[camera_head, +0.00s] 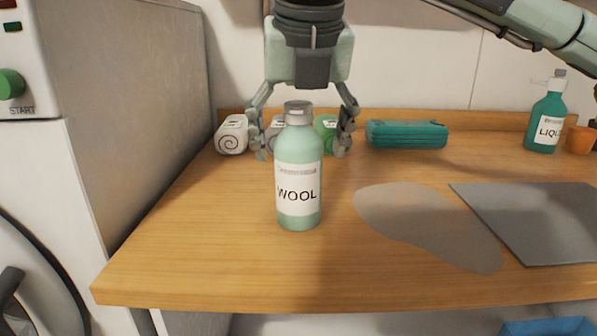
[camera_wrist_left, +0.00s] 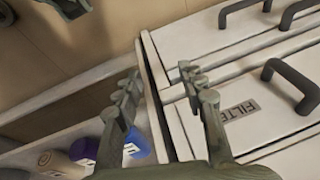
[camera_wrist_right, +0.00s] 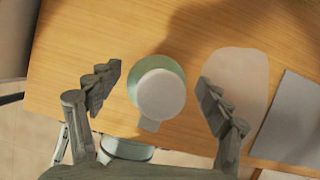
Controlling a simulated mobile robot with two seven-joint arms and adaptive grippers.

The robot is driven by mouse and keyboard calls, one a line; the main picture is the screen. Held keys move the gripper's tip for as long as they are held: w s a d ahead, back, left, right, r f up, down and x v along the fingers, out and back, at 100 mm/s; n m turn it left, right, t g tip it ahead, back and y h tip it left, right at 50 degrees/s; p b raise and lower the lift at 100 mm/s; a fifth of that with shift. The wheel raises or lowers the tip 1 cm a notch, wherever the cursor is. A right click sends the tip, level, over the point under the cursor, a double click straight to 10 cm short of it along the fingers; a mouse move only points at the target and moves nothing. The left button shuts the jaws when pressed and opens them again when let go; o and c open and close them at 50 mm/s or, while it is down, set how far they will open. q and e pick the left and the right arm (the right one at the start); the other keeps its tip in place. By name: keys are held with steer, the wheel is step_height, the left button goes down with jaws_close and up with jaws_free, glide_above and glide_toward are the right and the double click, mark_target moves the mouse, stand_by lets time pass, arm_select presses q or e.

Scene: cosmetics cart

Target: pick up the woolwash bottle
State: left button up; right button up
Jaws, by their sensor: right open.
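The woolwash bottle (camera_head: 298,170) is pale green with a grey cap and a white WOOL label. It stands upright on the wooden counter in the head view. My right gripper (camera_head: 303,145) is open above and behind it, pointing down. In the right wrist view the bottle (camera_wrist_right: 160,92) is seen from above, between the open fingers of my right gripper (camera_wrist_right: 157,98), with a gap on both sides. My left gripper (camera_wrist_left: 160,93) is open and empty in the left wrist view, beside white fronts with dark handles; it is not seen in the head view.
Small white and green containers (camera_head: 232,134) and a teal case (camera_head: 406,134) stand along the counter's back. A LIQUID-type green bottle (camera_head: 546,118) and an orange pot (camera_head: 580,140) are at right. A grey mat (camera_head: 540,222) and a flat grey patch (camera_head: 420,220) lie right of the bottle.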

steer(key=x, duration=0.2)
steer(key=shift+w+a+f, duration=0.1)
steer(key=shift+a+f, duration=0.05)
steer(key=shift+f, duration=0.2)
steer(key=shift+w+f, duration=0.15)
steer(key=shift+f, duration=0.2)
arm_select(q)
steer(key=shift+w+f, duration=0.25)
steer(key=shift+f, duration=0.4)
arm_select(e)
steer(key=c, duration=1.5)
steer(key=shift+r, duration=0.1)
steer(key=shift+c, duration=0.2)
